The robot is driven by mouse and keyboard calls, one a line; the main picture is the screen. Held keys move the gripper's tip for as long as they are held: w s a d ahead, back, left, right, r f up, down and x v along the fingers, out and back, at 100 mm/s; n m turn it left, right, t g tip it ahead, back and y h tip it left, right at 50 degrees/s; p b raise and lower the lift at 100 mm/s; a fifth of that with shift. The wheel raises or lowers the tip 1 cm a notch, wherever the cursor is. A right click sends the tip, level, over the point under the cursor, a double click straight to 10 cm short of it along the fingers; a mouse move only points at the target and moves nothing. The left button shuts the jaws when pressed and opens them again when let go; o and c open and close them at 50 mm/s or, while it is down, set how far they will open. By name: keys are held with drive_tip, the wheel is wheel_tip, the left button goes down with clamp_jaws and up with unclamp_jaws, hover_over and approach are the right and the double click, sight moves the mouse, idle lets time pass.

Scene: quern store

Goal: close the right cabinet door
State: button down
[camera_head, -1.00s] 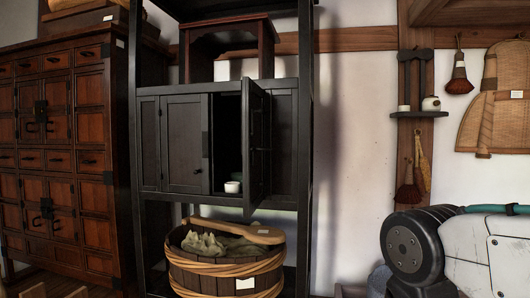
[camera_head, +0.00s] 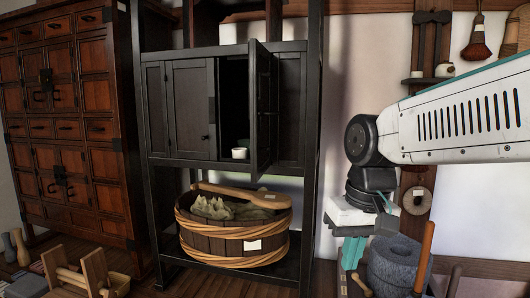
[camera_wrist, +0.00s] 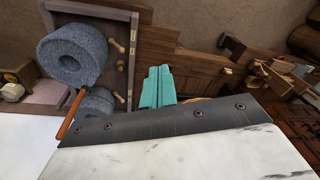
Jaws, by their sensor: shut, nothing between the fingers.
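The black cabinet (camera_head: 187,105) stands in the middle of the head view. Its right door (camera_head: 264,110) is swung open toward me, seen nearly edge-on. The left door (camera_head: 190,107) is shut. A small white cup (camera_head: 239,153) sits in the dark opening beside the open door. My gripper (camera_head: 352,252) points down to the right of the cabinet, apart from the door. Its teal fingers are together and empty; they also show in the wrist view (camera_wrist: 158,87). The wrist view does not show the door.
A wooden tub (camera_head: 232,242) with a paddle stands on the shelf below the cabinet. A grey stone quern (camera_head: 395,264) with a wooden handle stands right of my gripper. A brown chest (camera_head: 65,120) stands left. Wooden tools (camera_head: 85,277) lie at lower left.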

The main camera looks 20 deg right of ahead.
drive_tip(key=w+r+m+t+y, duration=0.1)
drive_tip(key=w+r+t, duration=0.1)
drive_tip(key=w+r, duration=0.55)
drive_tip(key=w+r+m+t+y, duration=0.15)
drive_tip(key=w+r, duration=0.35)
drive_tip(key=w, duration=0.6)
drive_tip(key=w+r+m+t, duration=0.1)
drive_tip(key=w+r+t, duration=0.1)
drive_tip(key=w+r, duration=0.55)
approach(258, 168)
wheel_tip(258, 168, down, 4)
drive_tip(key=w, duration=0.2)
drive_tip(key=shift+w+a+r, duration=0.1)
drive_tip(key=shift+w+a, duration=0.15)
drive_tip(key=shift+a, duration=0.35)
